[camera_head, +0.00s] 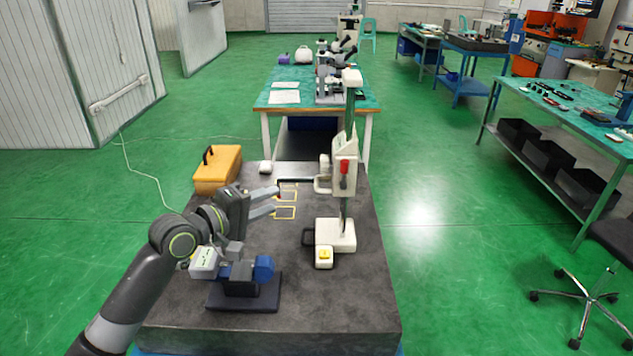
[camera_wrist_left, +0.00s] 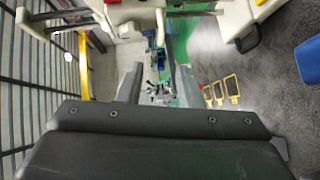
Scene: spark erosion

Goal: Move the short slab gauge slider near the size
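A column gauge with a white base (camera_head: 335,235) stands on the dark stone slab (camera_head: 290,300). Its white slider head (camera_head: 344,178), with a pale green face and a red part, sits about midway up the green column. I cannot tell for sure that this is the slider named in the task, and no size reading is legible. My left gripper (camera_head: 276,201) is left of the gauge, above the slab near some yellow outlined frames. Its fingers are apart, with nothing visibly held; they also show apart in the left wrist view (camera_wrist_left: 158,88). My right gripper is not in view.
A blue and white instrument (camera_head: 262,268) on a black stand is near the slab's front. A yellow case (camera_head: 218,168) stands at the back left. A small white box with a yellow top (camera_head: 324,257) is by the gauge base. The front right of the slab is clear.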

